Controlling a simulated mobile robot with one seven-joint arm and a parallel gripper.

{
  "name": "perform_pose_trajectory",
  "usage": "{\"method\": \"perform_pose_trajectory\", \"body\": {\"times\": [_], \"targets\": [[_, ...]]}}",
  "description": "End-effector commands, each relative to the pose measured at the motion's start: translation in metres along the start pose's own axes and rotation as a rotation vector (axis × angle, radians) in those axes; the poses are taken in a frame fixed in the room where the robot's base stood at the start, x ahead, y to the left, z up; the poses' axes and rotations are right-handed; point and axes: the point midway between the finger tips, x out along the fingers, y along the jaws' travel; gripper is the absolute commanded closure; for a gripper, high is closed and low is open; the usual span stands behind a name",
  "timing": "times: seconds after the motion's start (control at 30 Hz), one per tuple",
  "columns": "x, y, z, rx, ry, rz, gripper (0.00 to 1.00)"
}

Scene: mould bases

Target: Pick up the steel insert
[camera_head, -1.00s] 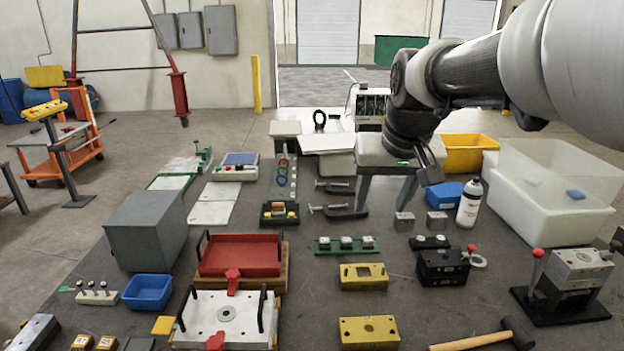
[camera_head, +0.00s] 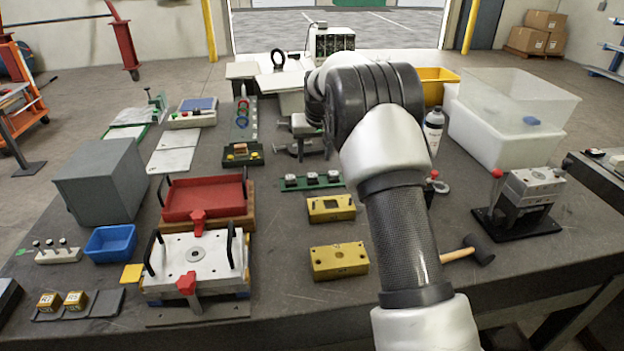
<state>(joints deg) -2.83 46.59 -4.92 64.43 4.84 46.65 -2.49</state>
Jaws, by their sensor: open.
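Several small steel-coloured pieces (camera_head: 312,179) sit in a row on a green rail (camera_head: 348,183) near the middle of the table. I cannot tell whether one of these is the steel insert. The two steel blocks seen earlier to the right are now hidden behind my arm. My gripper (camera_head: 313,148) hangs fingers down, beyond the green rail and over the dark clamps (camera_head: 284,150). It is open, with nothing seen between its fingers, and is small and partly covered by my arm.
Two yellow blocks (camera_head: 339,261) stand in front of the rail. A red tray (camera_head: 204,199) and a white mould plate (camera_head: 220,262) with upright handles lie to the left. A mallet (camera_head: 480,250) and a black-based press (camera_head: 516,222) are at right. The front centre table is bare.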

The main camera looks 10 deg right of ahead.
Motion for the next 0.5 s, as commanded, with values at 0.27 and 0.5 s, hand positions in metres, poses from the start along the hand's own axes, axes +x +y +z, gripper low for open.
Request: {"method": "perform_pose_trajectory", "body": {"times": [0.27, 0.5], "targets": [[0.051, 0.001, 0.0, 0.0, -0.001, 0.001, 0.48], [0.067, 0.001, 0.0, 0.001, -0.002, 0.0, 0.48]]}}
